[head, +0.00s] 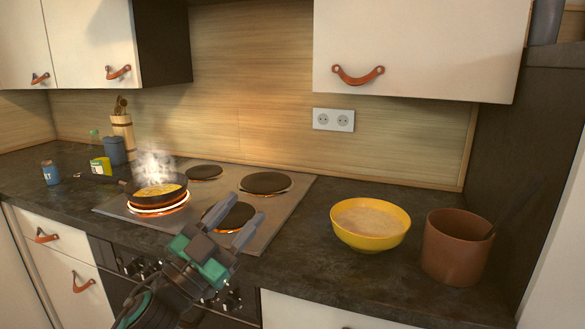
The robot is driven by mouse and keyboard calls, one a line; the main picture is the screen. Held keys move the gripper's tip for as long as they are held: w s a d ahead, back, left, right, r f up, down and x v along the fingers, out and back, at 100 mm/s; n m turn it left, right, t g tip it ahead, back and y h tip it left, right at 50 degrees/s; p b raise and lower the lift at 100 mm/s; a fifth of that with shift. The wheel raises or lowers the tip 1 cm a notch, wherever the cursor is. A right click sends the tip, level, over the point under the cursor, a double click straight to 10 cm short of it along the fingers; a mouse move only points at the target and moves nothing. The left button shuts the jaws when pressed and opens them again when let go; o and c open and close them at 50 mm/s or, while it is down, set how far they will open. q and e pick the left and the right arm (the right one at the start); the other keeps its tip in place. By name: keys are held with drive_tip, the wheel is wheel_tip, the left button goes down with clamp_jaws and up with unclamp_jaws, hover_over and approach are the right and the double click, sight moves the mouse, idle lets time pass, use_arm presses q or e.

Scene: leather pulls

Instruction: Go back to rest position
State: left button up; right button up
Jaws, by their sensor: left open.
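My left gripper (232,222) is open and empty. It reaches in from the bottom, over the front edge of the stove, with its two grey fingers apart and pointing up and to the right. It overlaps the front burner in the picture; I cannot tell its height above it. The right gripper is not in the head view.
A steaming pan (140,188) with yellow food sits on a glowing burner of the stove (222,183). A yellow bowl (370,238) and a brown pot (455,260) stand on the counter (310,262) at right. Cabinets (420,45) hang above.

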use_arm(q)
drive_tip(key=s+a+f+n+g+y, duration=0.1)
drive_tip(key=s+a+f+n+y, duration=0.15)
drive_tip(key=f, duration=0.45)
drive_tip(key=s+a+f+n+y+p, duration=0.1)
drive_tip(key=s+a+f+n+y, duration=0.2)
drive_tip(key=f, duration=0.4)
drive_tip(key=s+a+f+n+g+y, duration=0.1)
drive_tip(key=s+f+n+y, duration=0.15)
drive_tip(key=f+y, duration=0.35)
drive_tip(key=s+a+f+n+g, duration=0.1)
drive_tip(key=s+f+g, duration=0.1)
drive_tip(key=s+f, duration=0.5)
drive_tip(key=s+a+f+n+g+y, duration=0.1)
drive_tip(key=s+f+g, duration=0.2)
drive_tip(key=s+f, duration=0.4)
drive_tip(key=shift+s+a+f+n+g+p, duration=0.15)
drive_tip(key=shift+s+f+n+g+p, duration=0.15)
drive_tip(key=shift+s+f+p, duration=0.15)
drive_tip(key=shift+w, duration=0.1)
